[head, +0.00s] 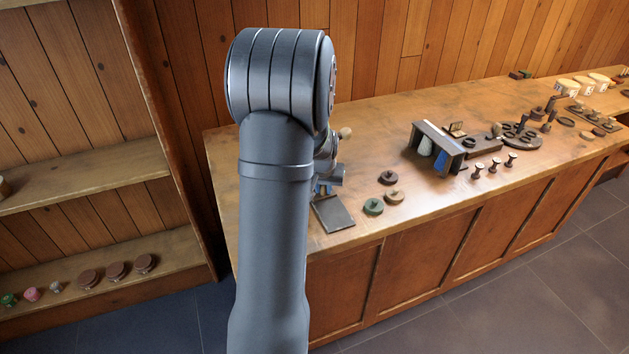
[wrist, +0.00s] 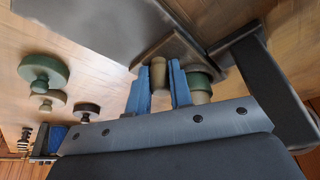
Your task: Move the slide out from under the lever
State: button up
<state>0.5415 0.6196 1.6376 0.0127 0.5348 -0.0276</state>
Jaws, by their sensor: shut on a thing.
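My gripper (wrist: 159,80) has its two blue fingers on either side of a tan knob (wrist: 158,72) and is shut on it. The knob seems to belong to the slide, a dark wooden piece (wrist: 178,45) just beyond the fingertips, partly hidden. A dark angled bar (wrist: 272,85), perhaps the lever, passes at the right of the wrist view; whether it touches the slide I cannot tell. A green and pale turned piece (wrist: 200,85) is beside the right finger.
A grey flat plate (head: 333,213) lies near the counter's front edge. Green (head: 373,206), tan (head: 394,196) and dark (head: 387,177) knobbed discs are to its right. A wooden stand (head: 437,147) with a blue panel is further right.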

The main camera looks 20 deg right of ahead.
jog(key=shift+s, duration=4.65)
jog(key=o, duration=0.7)
jog(key=shift+o, duration=0.2)
jog(key=shift+r, duration=0.1)
notch_tip(320, 180, up, 7)
grip_shut()
